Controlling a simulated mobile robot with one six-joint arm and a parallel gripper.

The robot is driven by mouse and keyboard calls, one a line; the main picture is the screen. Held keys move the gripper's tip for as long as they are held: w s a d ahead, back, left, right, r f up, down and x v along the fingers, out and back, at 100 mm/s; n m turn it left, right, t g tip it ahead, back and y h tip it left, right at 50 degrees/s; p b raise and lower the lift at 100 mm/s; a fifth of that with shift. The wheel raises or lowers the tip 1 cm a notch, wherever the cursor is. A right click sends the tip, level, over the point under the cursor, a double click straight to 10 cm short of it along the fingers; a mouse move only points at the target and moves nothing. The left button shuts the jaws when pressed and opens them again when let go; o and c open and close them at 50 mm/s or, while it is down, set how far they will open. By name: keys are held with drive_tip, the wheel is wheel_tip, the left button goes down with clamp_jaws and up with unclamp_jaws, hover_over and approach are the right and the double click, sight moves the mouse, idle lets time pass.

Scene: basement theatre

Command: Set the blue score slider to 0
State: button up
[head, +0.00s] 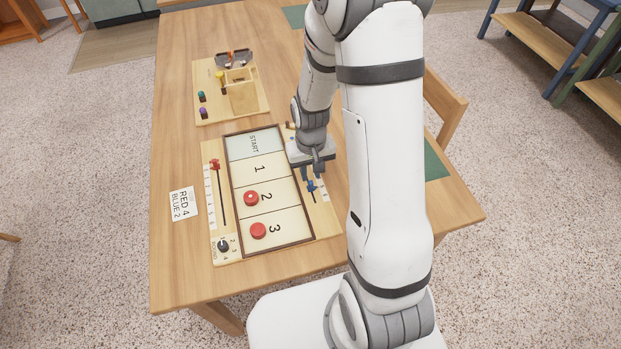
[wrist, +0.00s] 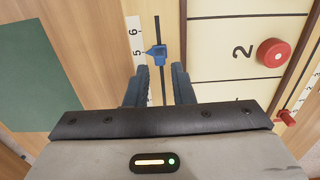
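The blue score slider (head: 312,187) sits on its slotted track on the right side of the game board (head: 221,259). In the wrist view the blue slider (wrist: 157,52) has its pointer beside the 5 on the white number strip (wrist: 134,28). My gripper (head: 311,173) is low over the track. In the wrist view my gripper (wrist: 162,72) is open, one finger on each side of the slot, with nothing between them. The slider is just beyond the fingertips, apart from them in that view. The lower numbers of the strip are hidden behind my gripper.
Two red pucks (head: 251,198) (head: 258,230) lie on the lanes marked 2 and 3. A red slider (head: 214,165) is on the left track, above a black dial (head: 223,246). A card (head: 184,203) reads RED 4, BLUE 2. A wooden tray (head: 205,118) with small items stands behind.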

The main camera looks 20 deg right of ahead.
sight(311, 182)
drive_tip(key=shift+f, duration=2.2)
clamp_jaws()
